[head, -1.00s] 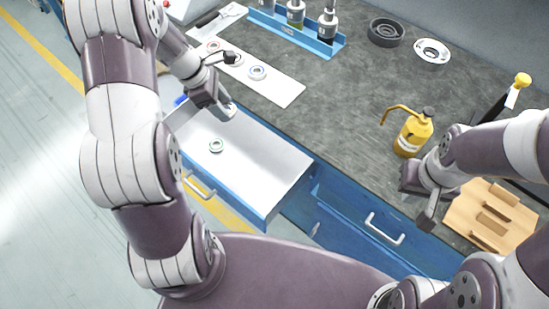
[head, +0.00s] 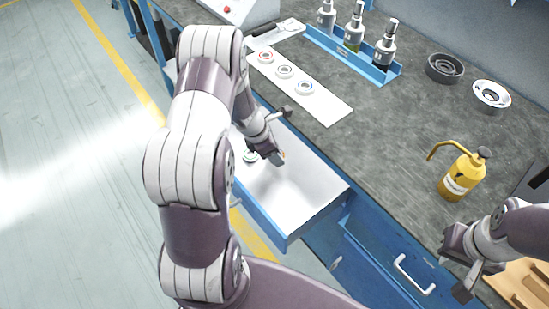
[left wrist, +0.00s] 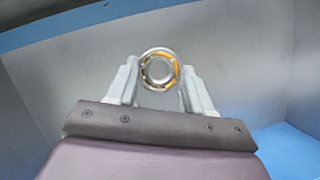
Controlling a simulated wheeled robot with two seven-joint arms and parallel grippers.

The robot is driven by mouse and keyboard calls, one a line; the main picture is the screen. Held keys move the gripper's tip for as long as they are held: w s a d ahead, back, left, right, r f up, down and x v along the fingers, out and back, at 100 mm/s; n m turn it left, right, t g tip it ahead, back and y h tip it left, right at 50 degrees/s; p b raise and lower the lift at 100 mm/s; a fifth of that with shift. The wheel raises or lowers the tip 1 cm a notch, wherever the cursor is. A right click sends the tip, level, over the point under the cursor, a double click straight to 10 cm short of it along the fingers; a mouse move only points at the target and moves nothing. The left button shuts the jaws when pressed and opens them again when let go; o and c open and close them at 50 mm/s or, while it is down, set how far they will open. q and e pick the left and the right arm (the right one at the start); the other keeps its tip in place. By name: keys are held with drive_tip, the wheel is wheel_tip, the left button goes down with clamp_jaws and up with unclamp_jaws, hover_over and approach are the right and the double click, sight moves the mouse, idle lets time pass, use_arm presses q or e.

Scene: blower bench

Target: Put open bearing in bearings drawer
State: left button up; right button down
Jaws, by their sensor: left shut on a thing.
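My left gripper (head: 277,158) reaches down into the open drawer (head: 318,217). In the left wrist view its two fingers are shut on the open bearing (left wrist: 160,70), a metal ring with orange showing between its rings. The drawer's pale floor shows behind and below it; I cannot tell whether the bearing touches it.
A white strip (head: 330,105) on the bench bears red-, grey- and blue-ringed bearings. Behind it stands a blue rack (head: 350,60) with bottles. A yellow oil can (head: 463,176), a dark round housing (head: 444,68) and a pale flange (head: 491,96) stand right. A wooden block (head: 527,285) lies near the right gripper.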

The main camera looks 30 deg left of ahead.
use_arm(q)
wheel_tip(320, 180, down, 2)
